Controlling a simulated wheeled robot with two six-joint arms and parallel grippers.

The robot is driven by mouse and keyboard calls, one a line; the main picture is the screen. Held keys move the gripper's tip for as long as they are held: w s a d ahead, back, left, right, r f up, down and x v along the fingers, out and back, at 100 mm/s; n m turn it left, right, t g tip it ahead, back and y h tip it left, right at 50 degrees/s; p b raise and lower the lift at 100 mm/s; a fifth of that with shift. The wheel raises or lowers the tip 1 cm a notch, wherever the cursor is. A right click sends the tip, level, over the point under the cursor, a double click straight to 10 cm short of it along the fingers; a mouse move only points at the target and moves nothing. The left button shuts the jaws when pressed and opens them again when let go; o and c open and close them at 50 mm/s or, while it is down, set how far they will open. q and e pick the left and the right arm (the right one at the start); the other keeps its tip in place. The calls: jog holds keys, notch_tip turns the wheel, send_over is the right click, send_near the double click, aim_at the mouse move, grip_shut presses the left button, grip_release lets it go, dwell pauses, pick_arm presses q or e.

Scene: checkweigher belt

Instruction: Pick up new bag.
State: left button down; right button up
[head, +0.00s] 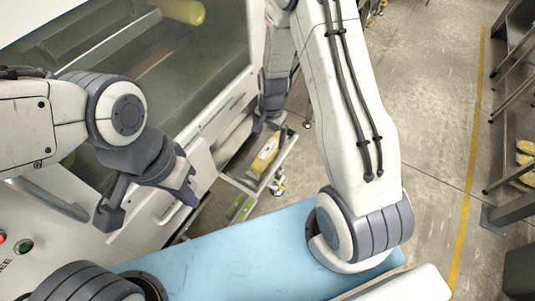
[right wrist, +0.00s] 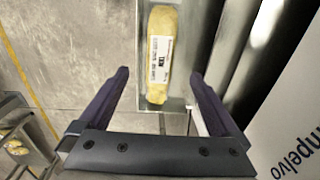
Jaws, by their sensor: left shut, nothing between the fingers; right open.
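The yellow bag (head: 264,155) with a white label lies on a narrow tray or belt end (head: 283,158) beside the machine. In the right wrist view the bag (right wrist: 161,50) lies lengthwise, its lower part in line with the space between my fingers. My right gripper (head: 270,125) is open and empty, just above the bag in the head view; its fingers (right wrist: 159,74) show no contact with it. My left gripper (head: 187,194) is shut and empty in front of the machine, well to the left of the bag.
The machine's windowed housing (head: 160,60) stands at the left, with a yellow roll-like item (head: 181,10) behind the window. A blue surface (head: 240,262) lies in front. A rack (head: 518,120) with yellow items stands at the right. The floor between is clear.

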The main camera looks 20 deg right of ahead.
aim_at(268, 149)
jog(key=f, duration=0.7)
jog(key=shift+w+f+b, duration=0.2)
jog(key=shift+w+b, duration=0.15)
jog(key=shift+b, duration=0.05)
grip_shut()
